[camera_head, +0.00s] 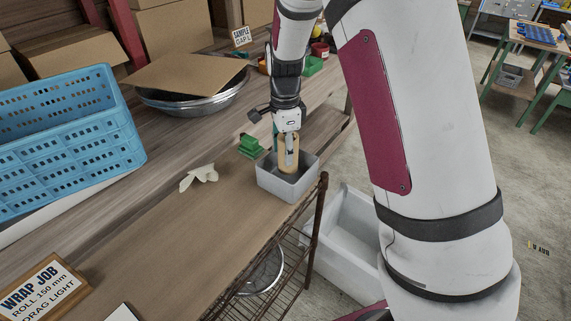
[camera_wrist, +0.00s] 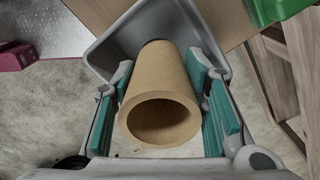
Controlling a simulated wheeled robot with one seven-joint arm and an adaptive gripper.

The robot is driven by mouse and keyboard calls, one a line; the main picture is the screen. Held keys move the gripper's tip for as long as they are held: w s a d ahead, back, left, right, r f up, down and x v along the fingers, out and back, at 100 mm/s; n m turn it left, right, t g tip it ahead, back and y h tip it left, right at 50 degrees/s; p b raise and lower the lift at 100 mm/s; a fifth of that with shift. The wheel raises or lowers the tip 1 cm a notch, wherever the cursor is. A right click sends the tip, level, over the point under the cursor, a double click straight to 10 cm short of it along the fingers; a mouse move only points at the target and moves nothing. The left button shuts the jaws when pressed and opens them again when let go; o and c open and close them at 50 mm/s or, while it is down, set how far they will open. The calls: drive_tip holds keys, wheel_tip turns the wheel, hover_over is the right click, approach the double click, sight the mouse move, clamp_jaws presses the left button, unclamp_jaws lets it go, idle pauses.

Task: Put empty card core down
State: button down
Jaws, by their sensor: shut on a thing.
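The empty card core (camera_head: 287,158) is a tan cardboard tube. My gripper (camera_head: 288,150) is shut on it and holds it upright, with its lower part inside or just above a small grey bin (camera_head: 290,187). In the wrist view, the core (camera_wrist: 160,95) sits between the two green-padded fingers of my gripper (camera_wrist: 163,92), its open end facing the camera. The grey bin (camera_wrist: 110,40) shows behind its far end. I cannot tell whether the core touches the bin's floor.
A green object (camera_head: 250,146) and a crumpled pale glove-like item (camera_head: 199,176) lie left of the bin. A metal bowl with a cardboard sheet (camera_head: 190,74), a blue crate (camera_head: 70,120) and a "WRAP JOB" sign (camera_head: 42,290) stand further left. A white tub (camera_head: 350,235) is below right.

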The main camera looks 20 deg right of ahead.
drive_tip(key=shift+f, duration=2.25)
drive_tip(key=shift+f, duration=0.2)
drive_tip(key=c, duration=0.9)
unclamp_jaws()
drive_tip(key=shift+c, duration=0.2)
